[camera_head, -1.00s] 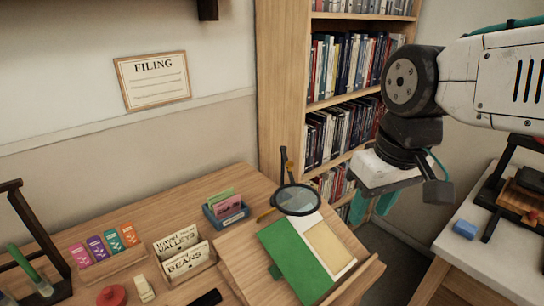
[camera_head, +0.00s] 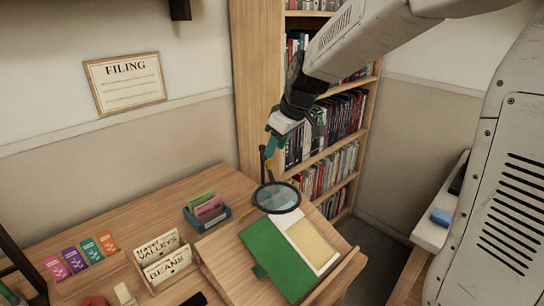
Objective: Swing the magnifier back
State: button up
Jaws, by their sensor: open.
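The magnifier (camera_head: 277,198) is a round lens in a dark rim, on a dark upright post (camera_head: 263,168) behind it. Its lens hangs over the upper end of the slanted reading board (camera_head: 222,247), covering the top of a pale sheet. An open green folder (camera_head: 272,262) with a tan card (camera_head: 311,243) lies on the board below the lens. My gripper (camera_head: 271,150) has teal fingers pointing down, close to the top of the post in the picture. It is open and empty. I cannot tell whether it touches the post.
Left of the board stand a blue box of cards (camera_head: 207,216), a wooden holder with labelled cards (camera_head: 160,262) and a rack of coloured packets (camera_head: 88,268). A bookshelf (camera_head: 248,90) rises behind. A blue block (camera_head: 441,217) lies on the side table at right.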

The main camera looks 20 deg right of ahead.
aim_at(269, 161)
jog(key=shift+x, duration=2.25)
grip_shut()
